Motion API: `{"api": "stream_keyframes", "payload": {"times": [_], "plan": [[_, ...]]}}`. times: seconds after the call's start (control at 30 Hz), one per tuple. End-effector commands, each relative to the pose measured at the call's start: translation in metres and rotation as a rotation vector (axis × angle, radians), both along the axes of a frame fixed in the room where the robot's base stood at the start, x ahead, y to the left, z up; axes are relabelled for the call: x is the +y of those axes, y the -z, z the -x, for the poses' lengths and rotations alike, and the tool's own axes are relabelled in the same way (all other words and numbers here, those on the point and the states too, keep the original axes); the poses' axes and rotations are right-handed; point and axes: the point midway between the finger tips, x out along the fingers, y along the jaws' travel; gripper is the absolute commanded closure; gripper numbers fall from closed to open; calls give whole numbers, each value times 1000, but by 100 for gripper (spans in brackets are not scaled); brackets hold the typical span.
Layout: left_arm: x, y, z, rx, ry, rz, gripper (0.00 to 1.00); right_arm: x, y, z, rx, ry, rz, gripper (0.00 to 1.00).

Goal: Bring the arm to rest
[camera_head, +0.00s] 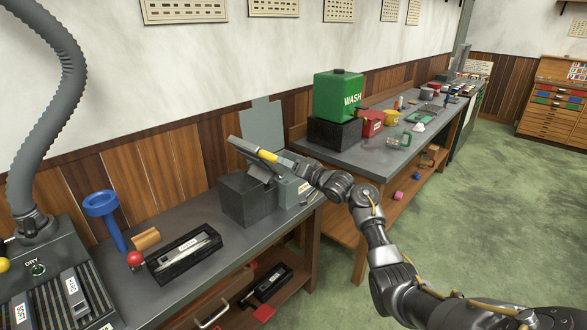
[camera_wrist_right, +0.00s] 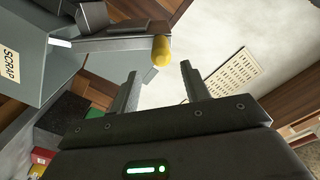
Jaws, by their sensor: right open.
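My right arm reaches in from the lower right in the head view. Its gripper (camera_head: 290,163) is beside a dark grey machine (camera_head: 245,199) on the near bench, close to a grey lever with a yellow end (camera_head: 268,156). In the wrist view the gripper (camera_wrist_right: 158,80) has its two fingers apart with nothing held between them. The yellow lever end (camera_wrist_right: 161,50) shows just beyond the fingertips, apart from them as far as I can tell. My left gripper is not in view.
A grey box labelled SCRAP (camera_wrist_right: 15,75) is near the lever. A green WASH tank (camera_head: 338,95) stands on the far bench. The green floor (camera_head: 470,210) at right is open.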

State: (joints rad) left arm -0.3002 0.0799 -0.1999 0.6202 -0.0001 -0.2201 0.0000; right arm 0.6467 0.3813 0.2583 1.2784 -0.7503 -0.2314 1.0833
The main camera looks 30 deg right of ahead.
Motion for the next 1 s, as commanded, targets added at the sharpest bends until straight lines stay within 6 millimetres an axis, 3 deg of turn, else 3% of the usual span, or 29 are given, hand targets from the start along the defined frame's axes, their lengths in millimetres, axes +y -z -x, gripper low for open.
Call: {"api": "stream_keyframes", "payload": {"times": [0.23, 0.77, 0.9, 0.97, 1.0], "plan": [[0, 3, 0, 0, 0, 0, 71, -5, 0, 16, -1, 1, 1, 54], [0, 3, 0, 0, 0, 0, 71, -5, 0, 16, -2, -1, 6, 54], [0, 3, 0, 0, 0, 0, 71, -9, -1, 14, -41, 16, 112, 54], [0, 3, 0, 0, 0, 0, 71, -21, 7, 9, -55, 59, 197, 54], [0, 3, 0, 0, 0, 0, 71, -27, 24, 1, -48, 92, 266, 54]]}}
